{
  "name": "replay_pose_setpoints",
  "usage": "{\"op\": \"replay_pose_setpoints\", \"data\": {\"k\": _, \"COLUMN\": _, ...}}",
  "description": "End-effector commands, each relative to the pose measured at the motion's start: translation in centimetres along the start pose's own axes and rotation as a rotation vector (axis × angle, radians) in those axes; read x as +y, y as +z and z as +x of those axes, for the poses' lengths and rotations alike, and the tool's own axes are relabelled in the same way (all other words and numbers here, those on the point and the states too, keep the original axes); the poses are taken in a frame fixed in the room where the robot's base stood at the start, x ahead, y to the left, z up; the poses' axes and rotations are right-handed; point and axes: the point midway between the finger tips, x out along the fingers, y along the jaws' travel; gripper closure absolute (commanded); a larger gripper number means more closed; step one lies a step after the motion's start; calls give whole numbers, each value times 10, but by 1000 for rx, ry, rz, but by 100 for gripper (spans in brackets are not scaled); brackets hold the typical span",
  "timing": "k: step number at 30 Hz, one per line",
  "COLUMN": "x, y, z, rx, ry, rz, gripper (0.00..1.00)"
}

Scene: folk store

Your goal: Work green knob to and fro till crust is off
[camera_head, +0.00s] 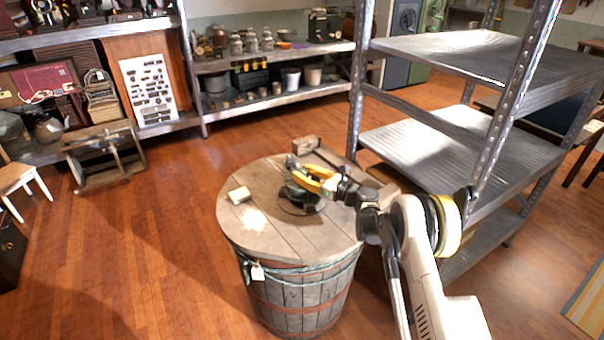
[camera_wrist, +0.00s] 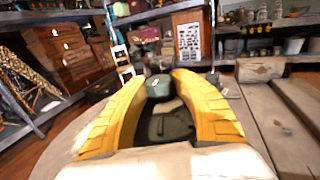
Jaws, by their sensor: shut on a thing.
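The green knob (camera_wrist: 159,86) shows in the wrist view as a small dull-green round cap between the fingertips of my gripper (camera_wrist: 160,82). Below it is a dark greenish body (camera_wrist: 168,125), partly hidden by the fingers. In the head view this dark device (camera_head: 303,200) stands on the round wooden lid of a barrel (camera_head: 262,232). My gripper's yellow fingers (camera_head: 312,181) reach over it from the right and are shut on the knob. I cannot make out any crust at this size.
A small cream block (camera_head: 239,195) lies on the lid's left part. A wooden block (camera_head: 305,145) sits at the back edge. A metal shelf rack (camera_head: 465,135) stands close on the right. Loaded shelves (camera_head: 270,95) line the back. The floor at left is mostly clear.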

Motion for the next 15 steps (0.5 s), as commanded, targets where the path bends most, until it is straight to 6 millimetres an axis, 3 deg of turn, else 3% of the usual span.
{"op": "replay_pose_setpoints", "data": {"k": 7, "x": 0, "y": 0, "z": 0, "rx": 0, "ry": 4, "rz": 0, "gripper": 100}}
{"op": "replay_pose_setpoints", "data": {"k": 8, "x": 0, "y": 0, "z": 0, "rx": 0, "ry": 4, "rz": 0, "gripper": 61}}
{"op": "replay_pose_setpoints", "data": {"k": 9, "x": 0, "y": 0, "z": 0, "rx": 0, "ry": 4, "rz": 0, "gripper": 49}}
{"op": "replay_pose_setpoints", "data": {"k": 15, "x": 0, "y": 0, "z": 0, "rx": 0, "ry": 4, "rz": 0, "gripper": 46}}
